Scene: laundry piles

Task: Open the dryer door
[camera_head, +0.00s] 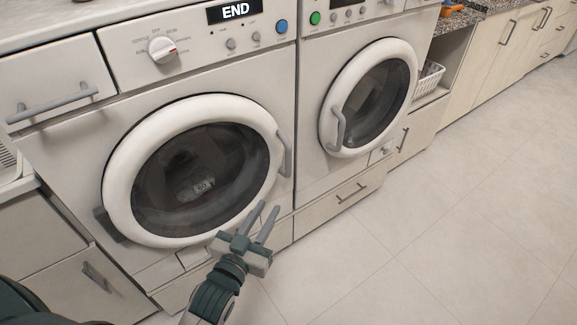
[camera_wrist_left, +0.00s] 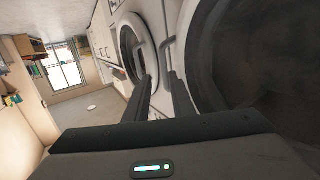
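Two white front-loading machines stand side by side; I cannot tell by label which is the dryer. The left machine's round door (camera_head: 116,190) is closed, with a grey handle (camera_head: 285,153) on its right rim. Its display reads END. The right machine's round door (camera_head: 327,105) is also closed, with its handle (camera_head: 339,130) on the left. My left gripper (camera_head: 268,206) is open and empty, below the left machine's handle and apart from it. In the left wrist view its two fingers (camera_wrist_left: 162,74) point towards that grey handle (camera_wrist_left: 168,52). My right gripper is not in view.
A white basket (camera_head: 429,77) sits in a shelf right of the machines. Wooden cabinets (camera_head: 508,50) run along the wall beyond. Drawers (camera_head: 340,205) lie under the machines. The tiled floor (camera_head: 430,240) in front is clear.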

